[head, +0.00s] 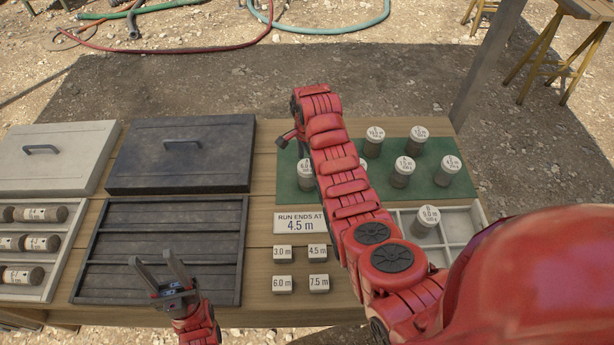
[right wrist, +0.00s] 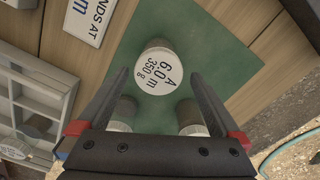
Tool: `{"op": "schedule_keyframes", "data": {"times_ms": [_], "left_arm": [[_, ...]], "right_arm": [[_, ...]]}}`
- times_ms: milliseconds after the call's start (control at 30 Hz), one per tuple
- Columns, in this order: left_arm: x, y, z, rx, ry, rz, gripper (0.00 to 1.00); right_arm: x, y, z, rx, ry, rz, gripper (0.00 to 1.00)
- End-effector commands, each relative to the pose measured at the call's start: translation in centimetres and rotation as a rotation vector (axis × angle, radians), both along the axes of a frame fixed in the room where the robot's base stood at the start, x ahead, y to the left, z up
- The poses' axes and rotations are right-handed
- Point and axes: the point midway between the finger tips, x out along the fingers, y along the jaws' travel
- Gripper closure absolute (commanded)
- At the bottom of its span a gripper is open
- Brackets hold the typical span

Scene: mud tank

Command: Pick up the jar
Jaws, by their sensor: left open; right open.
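A jar with a white lid marked "A 6.0 m 350 g" (right wrist: 160,72) stands on the green mat (right wrist: 225,50) in the right wrist view, between my right gripper's fingers (right wrist: 158,75). That gripper is open above the jar; I see no contact. In the head view this jar (head: 306,182) is partly hidden by my right arm, and the gripper (head: 287,138) shows only in part. Other lidded jars stand on the mat, such as one marked 4.5 m (head: 448,172). My left gripper (head: 156,258) is open and empty over the dark slatted tray.
A white divided tray (head: 478,212) holds jar B (head: 425,220). A "RUN ENDS AT 4.5 m" sign (head: 300,223) and several small marked blocks (head: 282,254) sit mid-table. A dark tray (head: 165,235), a dark lid (head: 183,160) and a rack of cores (head: 35,243) fill the left.

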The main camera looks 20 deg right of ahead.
Motion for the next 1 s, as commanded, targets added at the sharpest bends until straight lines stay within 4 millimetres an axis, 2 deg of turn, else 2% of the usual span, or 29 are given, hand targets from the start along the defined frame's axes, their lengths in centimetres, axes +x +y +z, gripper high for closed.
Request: {"op": "schedule_keyframes", "data": {"times_ms": [167,300,400,600,800,867,1000], "left_arm": [[0.0,0.0,1.2,0.000,0.001,0.000,0.50],[0.0,0.0,2.1,0.000,0.000,0.000,0.50],[0.0,0.0,2.1,0.000,0.000,0.000,0.50],[0.0,0.0,2.3,0.000,0.001,0.000,0.50],[0.0,0.0,2.3,0.000,0.001,0.000,0.50],[0.0,0.0,2.3,0.000,0.001,0.000,0.50],[0.0,0.0,2.3,0.000,0.001,0.000,0.50]], "right_arm": [[-0.2,0.0,-1.1,-0.001,0.003,0.000,0.00],[-0.3,0.0,-3.0,-0.001,0.003,0.000,0.00],[-0.2,0.0,-4.2,0.001,0.002,-0.001,0.00],[-0.3,0.0,-5.2,0.001,0.001,-0.001,0.00],[-0.2,0.0,-5.3,0.000,-0.001,-0.001,0.00],[-0.2,0.0,-5.3,0.000,-0.001,-0.001,0.07],[-0.2,0.0,-5.3,0.000,-0.001,-0.001,0.32]]}}
